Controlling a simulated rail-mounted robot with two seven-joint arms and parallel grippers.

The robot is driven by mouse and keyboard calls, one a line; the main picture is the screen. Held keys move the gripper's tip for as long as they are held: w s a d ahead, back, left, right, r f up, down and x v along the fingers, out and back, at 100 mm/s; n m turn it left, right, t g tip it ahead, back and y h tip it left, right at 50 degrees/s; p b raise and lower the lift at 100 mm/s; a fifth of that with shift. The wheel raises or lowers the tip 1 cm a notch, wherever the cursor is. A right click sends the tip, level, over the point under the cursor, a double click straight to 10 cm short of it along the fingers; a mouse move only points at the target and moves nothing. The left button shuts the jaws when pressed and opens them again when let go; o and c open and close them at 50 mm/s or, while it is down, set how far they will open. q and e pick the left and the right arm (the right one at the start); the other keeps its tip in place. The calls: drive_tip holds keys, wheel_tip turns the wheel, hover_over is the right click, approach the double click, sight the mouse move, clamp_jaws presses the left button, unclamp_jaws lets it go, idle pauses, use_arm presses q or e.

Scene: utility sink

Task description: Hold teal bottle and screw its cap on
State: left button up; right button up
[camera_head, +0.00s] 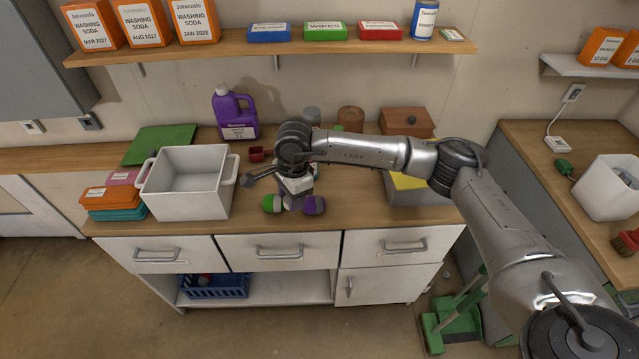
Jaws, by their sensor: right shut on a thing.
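My right arm reaches in from the right over the wooden counter. Small green and purple shapes (270,203) show at the left of the fingers, and a purple shape (314,205) shows at the right. I cannot make out what they are. I cannot make out the teal bottle or its cap. My left gripper is not in view.
A purple jug (236,112), a small red container (257,154) and a wooden box (407,122) are behind. A shelf (250,46) hangs above. Some counter in front of the small red container is bare.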

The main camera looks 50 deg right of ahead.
drive_tip(key=s+a+r+n+g, duration=0.1)
drive_tip(key=s+a+r+n, duration=0.1)
drive_tip(key=a+r+n, duration=0.2)
drive_tip(key=s+a+r+n+h, duration=0.1)
drive_tip(key=s+a+r+n, duration=0.1)
drive_tip(key=a+n, duration=0.8)
drive_tip(key=shift+s+a+r+n+g, duration=0.3)
drive_tip(key=shift+r+n, duration=0.55)
drive_tip(key=shift+n, duration=2.75)
drive_tip(key=shift+d, duration=0.15)
